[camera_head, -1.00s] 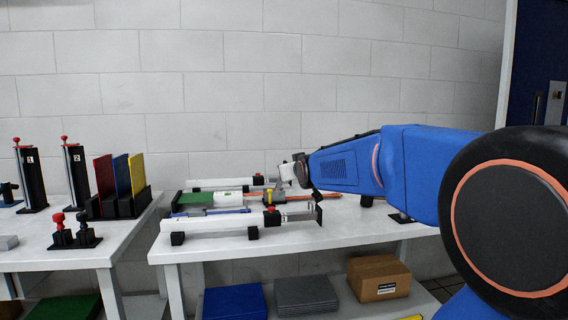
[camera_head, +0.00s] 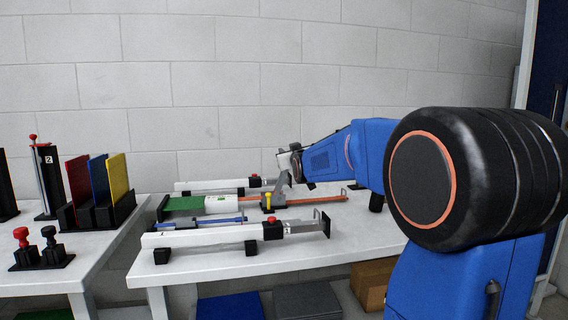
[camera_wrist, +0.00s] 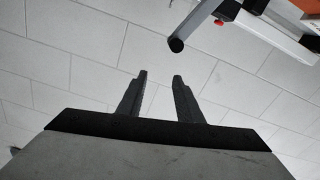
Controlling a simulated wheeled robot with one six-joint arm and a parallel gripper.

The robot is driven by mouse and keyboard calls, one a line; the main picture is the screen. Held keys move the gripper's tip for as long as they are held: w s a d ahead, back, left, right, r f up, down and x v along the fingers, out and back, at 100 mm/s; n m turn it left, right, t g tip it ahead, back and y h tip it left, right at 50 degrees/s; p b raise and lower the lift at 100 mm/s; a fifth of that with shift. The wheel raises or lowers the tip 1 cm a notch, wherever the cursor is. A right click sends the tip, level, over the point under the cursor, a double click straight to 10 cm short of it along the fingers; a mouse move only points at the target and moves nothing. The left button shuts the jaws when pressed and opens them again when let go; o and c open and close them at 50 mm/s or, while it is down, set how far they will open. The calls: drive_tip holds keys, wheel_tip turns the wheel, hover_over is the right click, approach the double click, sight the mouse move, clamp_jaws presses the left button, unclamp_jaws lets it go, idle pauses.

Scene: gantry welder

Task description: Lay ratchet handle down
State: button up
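The ratchet (camera_head: 272,201) sits on the orange strap (camera_head: 325,199) on the right-hand bench. Its grey handle (camera_head: 281,187) stands raised, tilted up to the right towards my gripper (camera_head: 288,161). In the wrist view my gripper (camera_wrist: 161,78) is open, with two dark fingers apart and nothing between them. A grey bar with a round black end, which looks like the handle (camera_wrist: 197,25), lies just beyond and to the right of the fingertips, apart from them. In the head view the fingertips are too small to make out.
A white rail with a red knob (camera_head: 205,237) lies in front of the ratchet, and another (camera_head: 215,186) behind it. A green sheet and white roll (camera_head: 218,204) lie to its left. Colored panels (camera_head: 98,180) stand on the left bench. A cardboard box (camera_head: 372,284) is below.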

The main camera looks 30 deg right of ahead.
wheel_tip(320, 180, down, 5)
drive_tip(key=shift+f, duration=0.2)
drive_tip(key=shift+w+f, duration=0.2)
drive_tip(key=shift+f, duration=0.15)
drive_tip(key=shift+x, duration=3.55)
clamp_jaws()
